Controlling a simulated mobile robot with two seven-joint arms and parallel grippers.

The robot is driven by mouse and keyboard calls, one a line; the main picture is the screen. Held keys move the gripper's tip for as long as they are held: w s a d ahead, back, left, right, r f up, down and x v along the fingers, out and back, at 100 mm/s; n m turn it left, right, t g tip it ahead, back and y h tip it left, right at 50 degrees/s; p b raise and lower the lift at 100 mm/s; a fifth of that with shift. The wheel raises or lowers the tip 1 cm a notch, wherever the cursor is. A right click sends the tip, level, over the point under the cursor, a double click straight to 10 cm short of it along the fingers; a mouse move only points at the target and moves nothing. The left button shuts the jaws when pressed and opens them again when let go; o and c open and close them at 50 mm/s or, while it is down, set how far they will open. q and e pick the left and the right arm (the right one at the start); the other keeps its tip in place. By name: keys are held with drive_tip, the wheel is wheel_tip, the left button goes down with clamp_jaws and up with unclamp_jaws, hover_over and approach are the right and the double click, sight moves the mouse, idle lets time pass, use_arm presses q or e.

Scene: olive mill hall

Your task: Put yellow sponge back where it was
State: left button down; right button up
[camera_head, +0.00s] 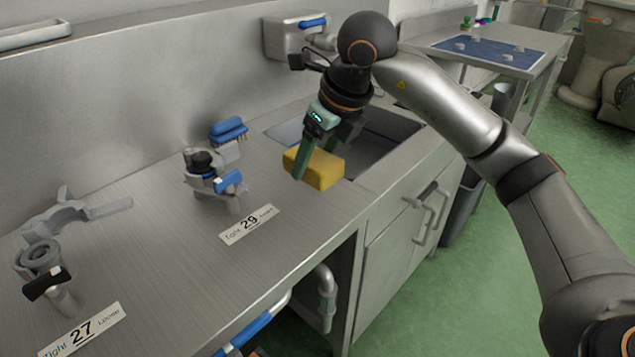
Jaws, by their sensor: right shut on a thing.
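The yellow sponge (318,170) is a block held between the fingers of my right gripper (303,166), near the front left corner of the sink basin. My right arm comes in from the right and reaches over the counter. The sponge looks to be at or just above the counter; I cannot tell whether it touches the steel. My left gripper does not show.
The sink basin (375,139) lies behind and right of the sponge. A blue brush (229,128) and a grey clamp with blue handle (212,181) stand left.

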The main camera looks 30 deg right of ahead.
hover_over(312, 193)
drive_tip(key=s, duration=0.2)
drive_tip(key=f, duration=0.5)
drive_tip(key=shift+w+d+f+b, duration=0.15)
drive_tip(key=shift+d+f+b, duration=0.05)
drive_tip(key=shift+f+b, duration=0.2)
wheel_tip(312, 193, down, 3)
drive_tip(key=shift+w+d+f, duration=0.1)
drive_tip(key=shift+w+f, duration=0.05)
drive_tip(key=shift+f+b, duration=0.15)
drive_tip(key=shift+b, duration=0.15)
drive_tip(key=o, duration=1.1)
drive_tip(key=shift+o, duration=0.2)
